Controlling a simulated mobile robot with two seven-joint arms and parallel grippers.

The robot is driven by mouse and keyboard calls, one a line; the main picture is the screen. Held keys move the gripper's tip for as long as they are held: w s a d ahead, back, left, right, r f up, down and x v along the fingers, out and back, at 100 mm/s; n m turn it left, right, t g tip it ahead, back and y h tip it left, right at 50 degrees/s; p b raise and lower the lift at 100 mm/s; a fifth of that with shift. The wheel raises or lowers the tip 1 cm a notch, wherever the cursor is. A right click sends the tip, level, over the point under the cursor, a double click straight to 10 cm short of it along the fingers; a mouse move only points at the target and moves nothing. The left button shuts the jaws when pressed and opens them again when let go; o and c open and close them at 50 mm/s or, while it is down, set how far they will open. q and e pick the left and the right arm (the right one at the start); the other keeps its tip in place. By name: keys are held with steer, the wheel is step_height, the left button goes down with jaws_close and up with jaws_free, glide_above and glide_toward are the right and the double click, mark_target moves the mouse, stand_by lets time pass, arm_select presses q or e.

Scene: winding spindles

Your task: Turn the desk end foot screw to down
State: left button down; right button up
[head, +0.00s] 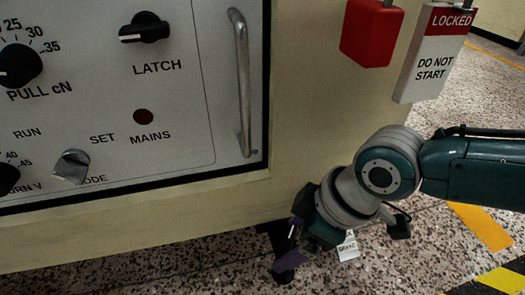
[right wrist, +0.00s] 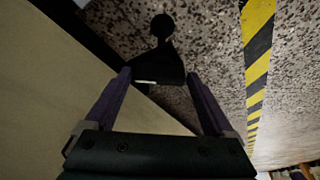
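The desk end foot screw (right wrist: 160,64) is a dark piece with a short white mark, low at the cabinet's corner. In the right wrist view it lies between the fingertips. A narrow neck joins it to a round dark end beyond. My right gripper (head: 296,244) points down there with purple fingers. In the right wrist view the gripper (right wrist: 159,78) has its fingers wide apart, one on each side of the screw. I cannot tell whether they touch it. My left gripper is out of view.
The cream cabinet (head: 160,222) with its control panel (head: 175,105) and metal handle (head: 242,85) stands close on the left. A red box (head: 370,32) and a "DO NOT START" tag (head: 433,62) hang above my arm.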

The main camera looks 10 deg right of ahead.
steer(key=c, duration=1)
steer(key=shift+s+r+m+p, duration=0.1)
steer(key=shift+m+p, duration=0.2)
steer(key=shift+p, duration=0.3)
steer(key=m+t+p, duration=0.1)
steer(key=m+p, duration=0.2)
steer(key=shift+s+r+h, duration=0.1)
steer(key=shift+s+h, duration=0.05)
steer(key=shift+h, duration=0.25)
steer(key=shift+a+m+h+p, duration=0.15)
steer(key=shift+m+h+p, duration=0.15)
steer(key=shift+m+p, duration=0.6)
steer(key=shift+a+m+t+h+p, duration=0.1)
steer(key=shift+m+t+h+p, duration=0.4)
steer(key=shift+m, duration=0.7)
steer(key=shift+f+m+h, duration=0.25)
steer(key=shift+m+h, duration=0.15)
steer(key=shift+m, duration=1.2)
steer(key=o, duration=1.1)
